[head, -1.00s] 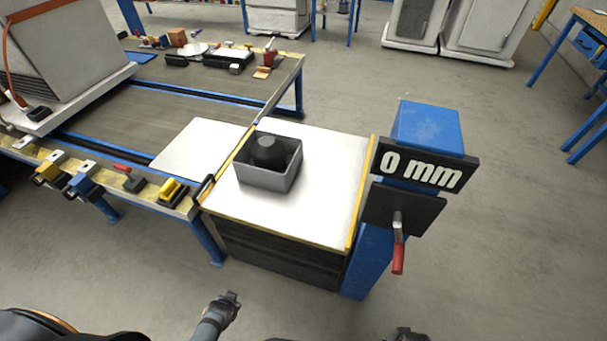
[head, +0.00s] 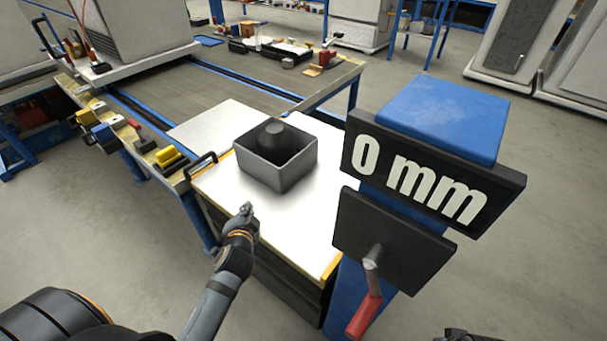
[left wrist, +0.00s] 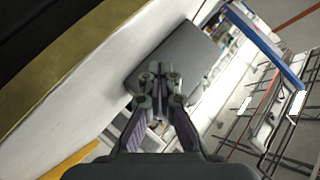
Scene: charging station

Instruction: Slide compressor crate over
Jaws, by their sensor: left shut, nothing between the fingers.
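The grey open-topped crate (head: 297,170) stands on the white top of the lift table (head: 310,215), toward its far left side. A dark, rounded compressor (head: 271,134) sits in it. My left gripper (head: 246,209) is shut and empty at the table's near edge, in front of the crate and apart from it in the head view. In the left wrist view its closed fingertips (left wrist: 160,72) point at the crate's grey wall (left wrist: 190,55); any contact cannot be told. A dark piece at the head view's bottom edge (head: 470,335) looks like my right gripper; its fingers are cut off.
A blue post with a "0 mm" sign (head: 420,180) and a red-handled crank (head: 366,315) rises at the table's right. A black handle (head: 200,165) stands at its left corner. A white plate (head: 205,130) and the workbench (head: 215,88) adjoin behind.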

